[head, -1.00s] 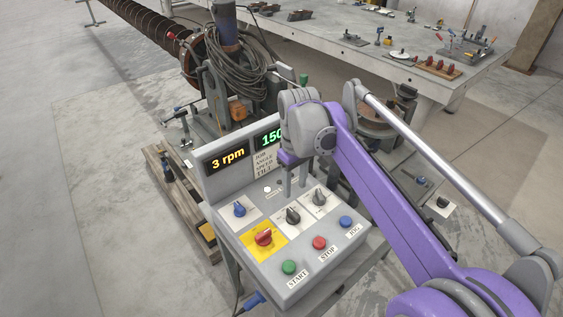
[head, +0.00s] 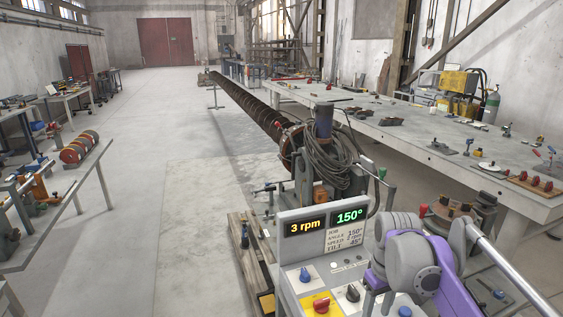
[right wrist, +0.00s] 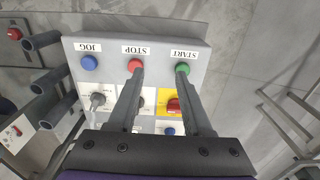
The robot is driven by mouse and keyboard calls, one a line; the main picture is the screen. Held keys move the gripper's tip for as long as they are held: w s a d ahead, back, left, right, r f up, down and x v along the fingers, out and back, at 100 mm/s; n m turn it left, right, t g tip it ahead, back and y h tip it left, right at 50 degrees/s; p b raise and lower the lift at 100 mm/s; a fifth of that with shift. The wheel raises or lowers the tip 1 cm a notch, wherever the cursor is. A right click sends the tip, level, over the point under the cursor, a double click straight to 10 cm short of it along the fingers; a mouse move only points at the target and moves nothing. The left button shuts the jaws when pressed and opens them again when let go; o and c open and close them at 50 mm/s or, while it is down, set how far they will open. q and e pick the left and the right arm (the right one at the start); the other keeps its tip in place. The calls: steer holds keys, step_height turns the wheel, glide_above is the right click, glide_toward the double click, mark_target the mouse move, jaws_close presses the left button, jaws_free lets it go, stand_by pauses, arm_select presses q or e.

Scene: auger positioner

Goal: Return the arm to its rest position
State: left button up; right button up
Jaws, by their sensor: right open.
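My right arm (head: 436,281) is purple and grey and stands at the lower right of the head view, beside the control panel (head: 283,254). My right gripper (right wrist: 160,74) is open and empty in the right wrist view. Its two fingers show over the panel face, with the red STOP button (right wrist: 135,65) and green START button (right wrist: 182,68) near their tips. I cannot tell the exact gap to the panel. The display reads 3 rpm (head: 306,227) and 150° (head: 350,217). My left gripper is not in view.
The long auger (head: 250,109) runs back behind the panel, with coiled cable (head: 333,163) at its near end. A long worktable (head: 400,135) with tools is on the right. A wooden pallet (head: 246,252) lies left of the panel.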

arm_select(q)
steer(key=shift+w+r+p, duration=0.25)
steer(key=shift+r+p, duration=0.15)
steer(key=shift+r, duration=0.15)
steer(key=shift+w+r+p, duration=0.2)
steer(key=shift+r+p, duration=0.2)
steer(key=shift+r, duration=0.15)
arm_select(e)
steer(key=s+a+f+m+t, duration=0.1)
steer(key=s+f+m+t, duration=0.1)
steer(key=s+f, duration=0.3)
steer(key=s+a+f+m+t, duration=0.1)
steer(key=s+f, duration=0.5)
steer(key=s, duration=0.8)
steer(key=shift+s+a+m+t, duration=0.2)
steer(key=shift+a+m+t, duration=0.2)
steer(key=shift+a+t, duration=0.5)
steer(key=shift+d+f, duration=0.1)
steer(key=shift+d, duration=0.1)
